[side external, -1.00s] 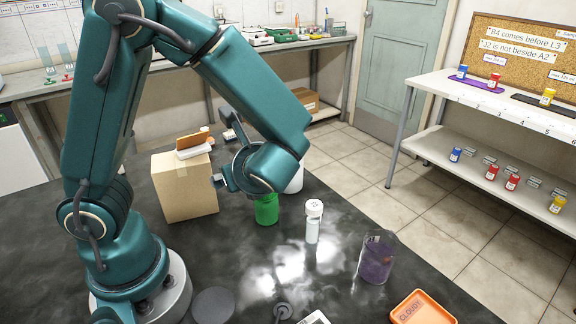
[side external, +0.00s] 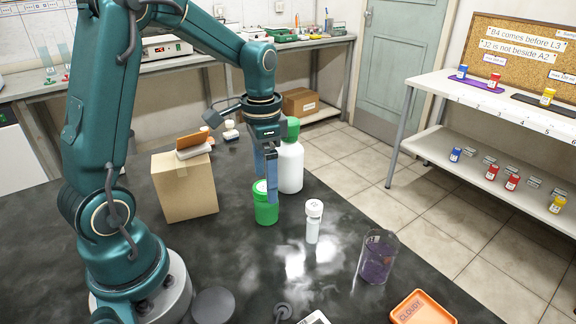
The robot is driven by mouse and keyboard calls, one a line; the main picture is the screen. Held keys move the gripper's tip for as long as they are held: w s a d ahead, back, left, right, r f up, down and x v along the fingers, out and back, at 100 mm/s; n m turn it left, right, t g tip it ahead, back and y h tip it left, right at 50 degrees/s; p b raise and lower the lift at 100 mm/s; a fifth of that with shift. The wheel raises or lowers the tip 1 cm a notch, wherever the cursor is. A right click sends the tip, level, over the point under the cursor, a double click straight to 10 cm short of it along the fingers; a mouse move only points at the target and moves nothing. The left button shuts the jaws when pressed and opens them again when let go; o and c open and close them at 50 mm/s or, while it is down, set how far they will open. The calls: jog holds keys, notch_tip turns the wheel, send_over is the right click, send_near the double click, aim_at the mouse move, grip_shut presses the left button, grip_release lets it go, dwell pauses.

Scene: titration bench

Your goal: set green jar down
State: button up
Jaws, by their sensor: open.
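The green jar (side external: 266,211) stands upright on the dark bench top, between the cardboard box and the small white bottle. Its lid is lighter, with a pale label on top. My gripper (side external: 266,188) points down above and around the jar's top edge, its blue fingers apart. One finger hangs in front of the jar's right side; the other is farther back and partly hidden. I cannot tell whether a finger touches the jar.
A white bottle with a green cap (side external: 290,168) stands close behind the jar. A cardboard box (side external: 186,190) is to the left, a small white bottle (side external: 313,226) and a beaker of purple liquid (side external: 376,260) to the right. An orange tray (side external: 424,308) lies at front right.

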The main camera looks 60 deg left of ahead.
aim_at(266, 199)
jog(key=shift+f, duration=3.05)
grip_shut()
